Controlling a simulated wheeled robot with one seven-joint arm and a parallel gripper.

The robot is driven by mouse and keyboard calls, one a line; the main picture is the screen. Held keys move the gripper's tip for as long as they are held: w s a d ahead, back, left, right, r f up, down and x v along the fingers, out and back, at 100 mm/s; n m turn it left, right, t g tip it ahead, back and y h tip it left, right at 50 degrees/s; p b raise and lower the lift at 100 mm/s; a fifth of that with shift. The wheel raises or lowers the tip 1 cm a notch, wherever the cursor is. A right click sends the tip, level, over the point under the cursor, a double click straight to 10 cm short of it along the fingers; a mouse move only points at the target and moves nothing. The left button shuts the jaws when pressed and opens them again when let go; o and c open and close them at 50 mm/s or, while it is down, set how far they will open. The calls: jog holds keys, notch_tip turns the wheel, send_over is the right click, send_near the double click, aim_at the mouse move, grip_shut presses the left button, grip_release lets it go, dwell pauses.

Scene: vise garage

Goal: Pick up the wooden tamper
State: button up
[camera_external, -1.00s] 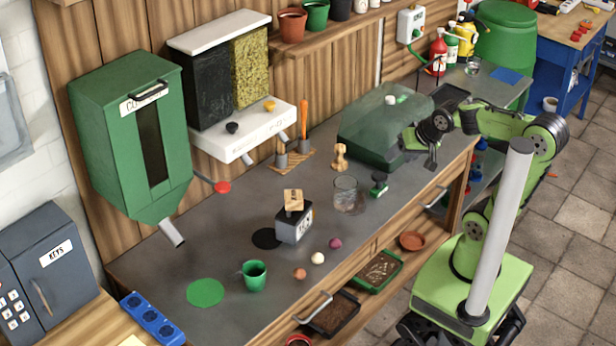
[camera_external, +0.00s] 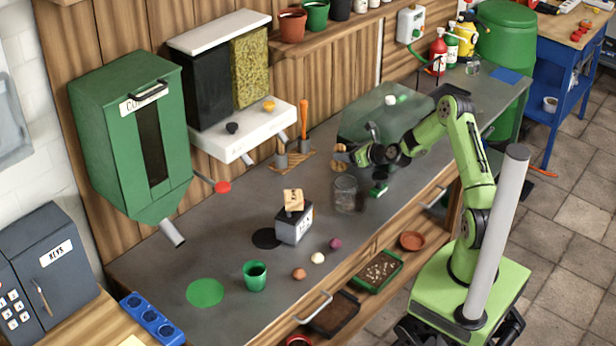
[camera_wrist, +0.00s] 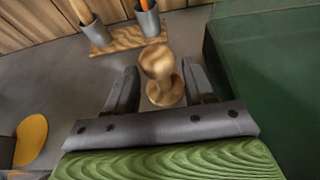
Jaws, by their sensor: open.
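The wooden tamper (camera_wrist: 160,75) is a small turned piece with a round knob and a wider foot, upright on the grey bench. In the wrist view it stands between the two open fingers of my gripper (camera_wrist: 159,88), with a gap visible on each side. In the external view my gripper (camera_external: 352,154) is at the tamper (camera_external: 338,155), coming from the right and hiding part of it. I cannot tell exactly how far the fingers reach around it.
A wooden holder with grey cups (camera_external: 281,158) is just behind. A glass jar (camera_external: 345,194) and a green-handled tool (camera_external: 379,187) stand in front. The bench (camera_external: 225,240) has free room front left.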

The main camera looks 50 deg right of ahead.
aim_at(338, 166)
jog(key=shift+w+f+b, duration=0.25)
jog(key=shift+f+b, duration=0.05)
jog(key=shift+f, duration=0.85)
jog(key=x, duration=0.4)
jog(key=shift+w, duration=0.3)
jog(key=shift+s+r, duration=0.1)
jog(key=shift+c, duration=0.5)
grip_shut()
